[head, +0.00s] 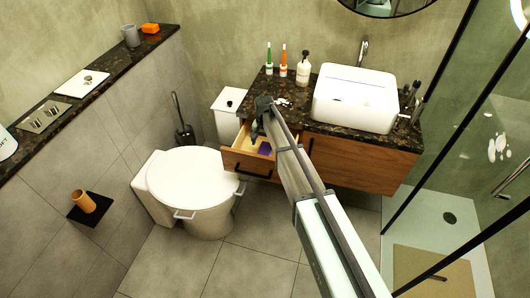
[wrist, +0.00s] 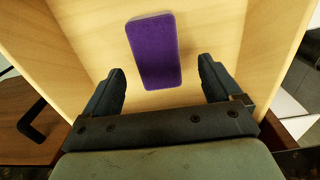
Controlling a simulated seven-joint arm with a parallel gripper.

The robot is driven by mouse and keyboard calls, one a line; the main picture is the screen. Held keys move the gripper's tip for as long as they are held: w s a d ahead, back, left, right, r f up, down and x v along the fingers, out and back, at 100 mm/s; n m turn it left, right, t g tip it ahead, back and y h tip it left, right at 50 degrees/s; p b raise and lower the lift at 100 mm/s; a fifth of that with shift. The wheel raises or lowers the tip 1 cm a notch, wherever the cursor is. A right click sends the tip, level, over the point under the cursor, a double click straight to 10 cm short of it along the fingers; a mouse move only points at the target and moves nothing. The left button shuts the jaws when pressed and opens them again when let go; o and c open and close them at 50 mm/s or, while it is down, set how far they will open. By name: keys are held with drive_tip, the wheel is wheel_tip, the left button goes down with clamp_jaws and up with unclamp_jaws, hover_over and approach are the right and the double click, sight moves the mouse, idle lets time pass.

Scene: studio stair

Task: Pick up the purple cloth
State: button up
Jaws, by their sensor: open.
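The purple cloth (wrist: 154,50) lies flat on the pale wooden bottom of an open drawer (wrist: 215,35). In the wrist view it is a rounded rectangle ahead of my gripper (wrist: 160,82), between the lines of the two fingers. The fingers are apart and nothing is between their tips except the near end of the cloth below. In the head view the cloth (head: 265,148) shows as a small purple patch in the drawer (head: 240,158), partly hidden by my arm. My gripper (head: 256,134) is at the drawer there, mostly hidden.
The drawer's walls stand around the cloth. The dark counter (head: 330,130) with a white basin (head: 355,98), bottle (head: 303,70) and toothbrushes is above. A toilet (head: 195,180) is close on the left. The tiled floor in front is clear.

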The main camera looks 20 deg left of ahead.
sight(265, 149)
drive_tip(key=shift+s+d+f, duration=0.1)
drive_tip(key=shift+d+f, duration=0.05)
drive_tip(key=shift+f, duration=2.1)
drive_tip(key=c, duration=1)
drive_tip(key=shift+c, duration=0.2)
wheel_tip(265, 149, up, 18)
